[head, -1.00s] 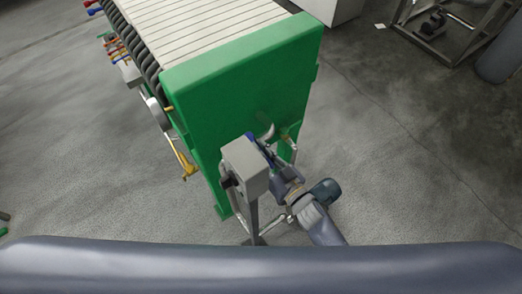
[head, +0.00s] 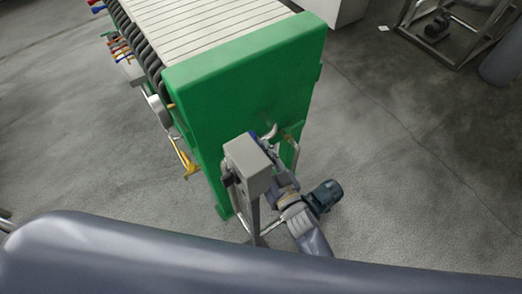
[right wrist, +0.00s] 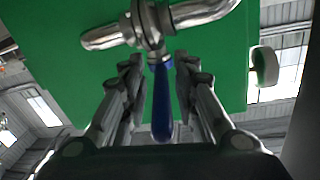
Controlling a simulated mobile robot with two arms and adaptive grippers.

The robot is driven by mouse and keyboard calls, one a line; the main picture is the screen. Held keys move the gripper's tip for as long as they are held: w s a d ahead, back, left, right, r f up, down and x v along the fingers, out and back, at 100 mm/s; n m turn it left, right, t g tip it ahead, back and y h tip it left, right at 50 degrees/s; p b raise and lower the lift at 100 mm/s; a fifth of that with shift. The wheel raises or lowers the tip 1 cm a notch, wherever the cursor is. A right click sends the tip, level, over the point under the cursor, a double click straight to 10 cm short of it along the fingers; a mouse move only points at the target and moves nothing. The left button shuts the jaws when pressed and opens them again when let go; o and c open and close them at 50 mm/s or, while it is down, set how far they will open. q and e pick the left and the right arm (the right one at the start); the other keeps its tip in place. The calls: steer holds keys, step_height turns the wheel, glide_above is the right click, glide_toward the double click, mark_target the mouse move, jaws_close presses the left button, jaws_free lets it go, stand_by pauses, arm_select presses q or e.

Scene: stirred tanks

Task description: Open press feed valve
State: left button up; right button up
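The valve has a blue lever handle (right wrist: 162,103) that hangs down from a shiny metal pipe fitting (right wrist: 150,25) in the right wrist view. My right gripper (right wrist: 159,65) is open, with one finger on each side of the blue handle and visible gaps between them. In the head view a little of the blue handle (head: 270,132) shows near the green press end plate (head: 245,85). There my right gripper (head: 272,150) is mostly hidden behind a grey box on a post. My left gripper is not in view.
The grey control box (head: 248,155) stands close beside my right wrist. A dark teal motor (head: 326,194) is just right of my right forearm. A yellow-handled fitting (head: 187,160) is on the press's left side.

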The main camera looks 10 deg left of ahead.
steer(key=shift+w+r, duration=0.1)
steer(key=shift+r, duration=0.05)
steer(key=v, duration=1.2)
